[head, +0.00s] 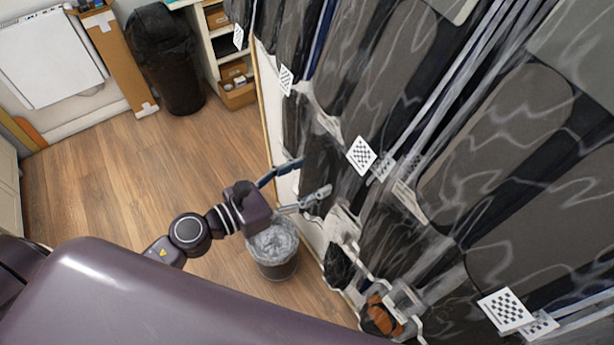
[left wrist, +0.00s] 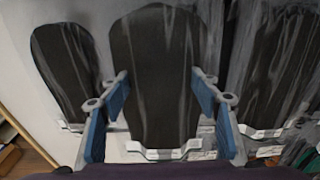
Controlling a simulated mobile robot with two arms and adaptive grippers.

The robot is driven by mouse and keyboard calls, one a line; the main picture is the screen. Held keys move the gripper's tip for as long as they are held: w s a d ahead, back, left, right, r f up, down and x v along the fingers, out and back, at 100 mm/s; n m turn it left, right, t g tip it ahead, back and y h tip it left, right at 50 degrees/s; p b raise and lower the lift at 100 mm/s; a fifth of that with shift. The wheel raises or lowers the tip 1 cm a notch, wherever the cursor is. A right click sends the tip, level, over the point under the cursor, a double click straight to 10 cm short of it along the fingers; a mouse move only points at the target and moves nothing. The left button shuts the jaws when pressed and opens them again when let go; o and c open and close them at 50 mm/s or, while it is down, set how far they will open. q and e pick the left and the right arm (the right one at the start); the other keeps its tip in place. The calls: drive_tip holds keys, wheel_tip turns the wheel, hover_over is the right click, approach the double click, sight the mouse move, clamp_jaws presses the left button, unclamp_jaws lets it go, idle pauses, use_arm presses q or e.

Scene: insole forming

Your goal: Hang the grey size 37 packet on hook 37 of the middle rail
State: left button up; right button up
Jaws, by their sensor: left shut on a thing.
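My left gripper (head: 304,181) reaches in from the left to the wall of hanging packets. In the left wrist view its blue-padded fingers (left wrist: 160,97) stand on either side of a dark grey insole packet (left wrist: 155,55) in clear plastic, and it is shut on this packet. The packet is upright, with a pale strip along its near end. No size number can be read on it. The middle rail and hook 37 cannot be made out; packets and plastic cover that part of the wall. My right gripper is not in view.
Other dark packets hang close by, left (left wrist: 62,70) and right (left wrist: 275,65) of the held one. Checkered tags (head: 361,155) stick out from the wall. A lined bin (head: 273,250) stands below the gripper. The wooden floor (head: 110,190) at left is clear.

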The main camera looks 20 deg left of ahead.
use_arm(q)
drive_tip(key=o, duration=1.3)
drive_tip(key=shift+c, duration=0.2)
drive_tip(key=shift+v, duration=6.05)
drive_tip(key=w+a+f+n+t+y, duration=0.1)
drive_tip(key=a+f+n+y, duration=0.25)
drive_tip(key=f+n, duration=0.4)
drive_tip(key=w+a+f+n+y, duration=0.25)
drive_tip(key=a+f+n, duration=0.25)
drive_tip(key=f+n, duration=0.3)
drive_tip(key=s+a+f+n+g+y, duration=0.1)
drive_tip(key=s+f+n+g+y, duration=0.15)
drive_tip(key=f+n, duration=0.45)
drive_tip(key=s+a+f+n+g+y, duration=0.1)
drive_tip(key=s+f+n, duration=0.2)
drive_tip(key=f, duration=0.8)
drive_tip(key=s+d+f+n+g, duration=0.3)
drive_tip(key=s+f+n+g, duration=0.2)
drive_tip(key=s+f+n, duration=0.3)
drive_tip(key=s+d+f+n+g, duration=0.4)
drive_tip(key=s+f+n, duration=0.3)
drive_tip(key=s+f, duration=0.7)
drive_tip(key=s+y, duration=0.1)
drive_tip(key=s, duration=0.3)
drive_tip(key=shift+d+f+n+g, duration=0.2)
drive_tip(key=shift+n+g, duration=0.15)
